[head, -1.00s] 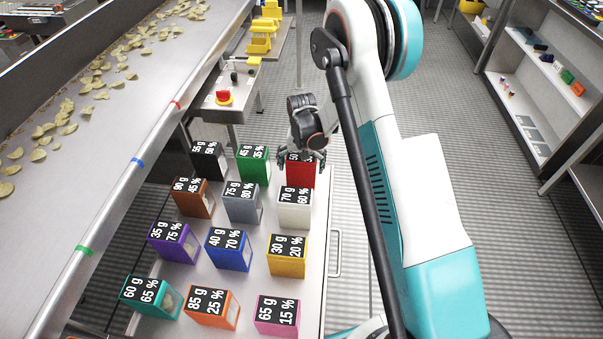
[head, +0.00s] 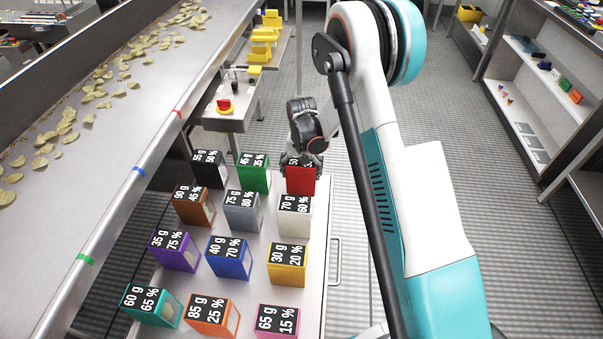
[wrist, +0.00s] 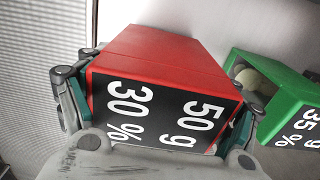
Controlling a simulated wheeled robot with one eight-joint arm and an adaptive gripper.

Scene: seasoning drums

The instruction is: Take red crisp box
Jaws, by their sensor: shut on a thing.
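The red crisp box (head: 301,181) stands at the far right corner of the group of boxes on the white cart top. Its black label reads 50 g, 30 % in the wrist view (wrist: 165,60). My gripper (head: 304,165) is at the box's top from the far side, with a finger on each side of it in the wrist view (wrist: 165,115). It is shut on the red box. Part of the box's label is hidden by the gripper in the head view. I cannot tell whether the box is lifted off the cart.
A green box (head: 254,174) stands just left of the red one, and a white box (head: 294,218) stands nearer. Several other coloured boxes fill the cart top (head: 316,235). A conveyor (head: 120,150) with crisps runs along the left. Shelves (head: 535,95) stand at right.

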